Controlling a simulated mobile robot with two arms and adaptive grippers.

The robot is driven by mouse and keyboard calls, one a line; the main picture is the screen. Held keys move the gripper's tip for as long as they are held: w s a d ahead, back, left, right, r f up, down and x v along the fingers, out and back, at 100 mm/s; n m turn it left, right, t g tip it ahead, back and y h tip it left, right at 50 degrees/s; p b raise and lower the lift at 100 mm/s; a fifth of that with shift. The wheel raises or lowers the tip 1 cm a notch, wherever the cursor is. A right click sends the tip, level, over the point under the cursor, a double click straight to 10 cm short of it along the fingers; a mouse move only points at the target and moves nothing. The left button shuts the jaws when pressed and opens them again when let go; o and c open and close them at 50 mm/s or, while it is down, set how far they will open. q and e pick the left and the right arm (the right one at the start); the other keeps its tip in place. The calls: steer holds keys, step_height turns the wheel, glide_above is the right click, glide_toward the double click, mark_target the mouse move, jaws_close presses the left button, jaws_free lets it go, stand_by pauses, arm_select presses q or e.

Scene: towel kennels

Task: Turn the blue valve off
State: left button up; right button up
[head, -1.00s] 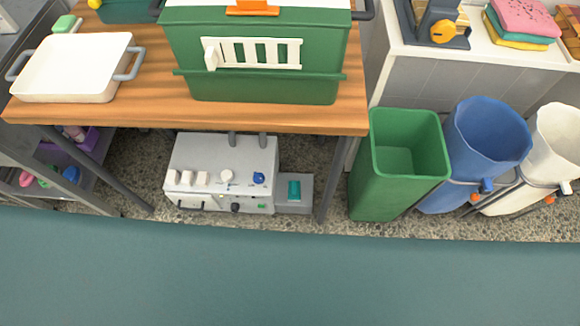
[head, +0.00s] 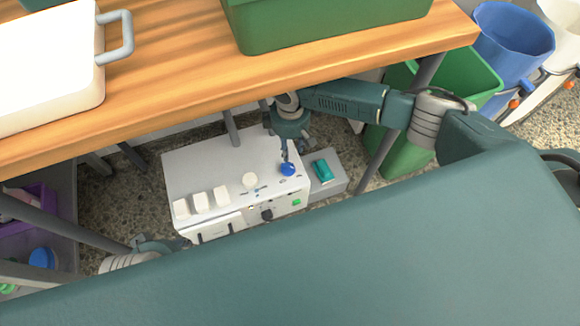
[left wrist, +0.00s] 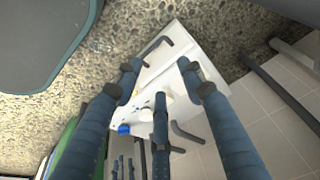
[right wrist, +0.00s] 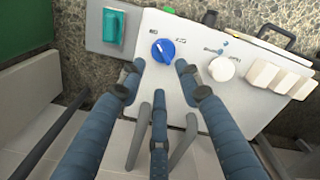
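The blue valve (head: 288,169) is a round knob on the top of a white machine (head: 215,165) under the wooden table. In the right wrist view the valve (right wrist: 163,50) has a pale mark towards its upper left and small printed labels around it. My right gripper (head: 287,148) is just above the valve. Its fingers (right wrist: 159,68) are spread, with the valve just beyond and between the tips; contact cannot be told. My left gripper (left wrist: 160,66) is open and empty, facing the machine from its other side; in the head view it is mostly hidden.
A white knob (right wrist: 222,68) and several white blocks (right wrist: 278,78) stand beside the valve. A grey box with a teal switch (head: 322,170) adjoins the machine. The table (head: 150,95) overhangs it, with a metal leg (head: 390,150) near my right arm. A green bin (head: 470,75) stands right.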

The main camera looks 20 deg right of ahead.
steer(key=b, duration=0.2)
glide_above(290, 166)
step_height(290, 166, down, 6)
steer(key=shift+r, duration=0.15)
step_height(290, 166, down, 3)
steer(key=shift+b, duration=0.55)
steer(key=shift+f+b, duration=0.3)
steer(key=shift+f, duration=0.5)
arm_select(q)
steer(key=w+r+t, duration=0.1)
steer(key=r, duration=0.1)
steer(key=w+d+r+t, duration=0.1)
steer(key=w, duration=0.1)
steer(key=shift+w+r, duration=0.15)
steer(key=shift+r, duration=0.2)
arm_select(e)
steer(key=shift+f, duration=0.15)
jaws_close()
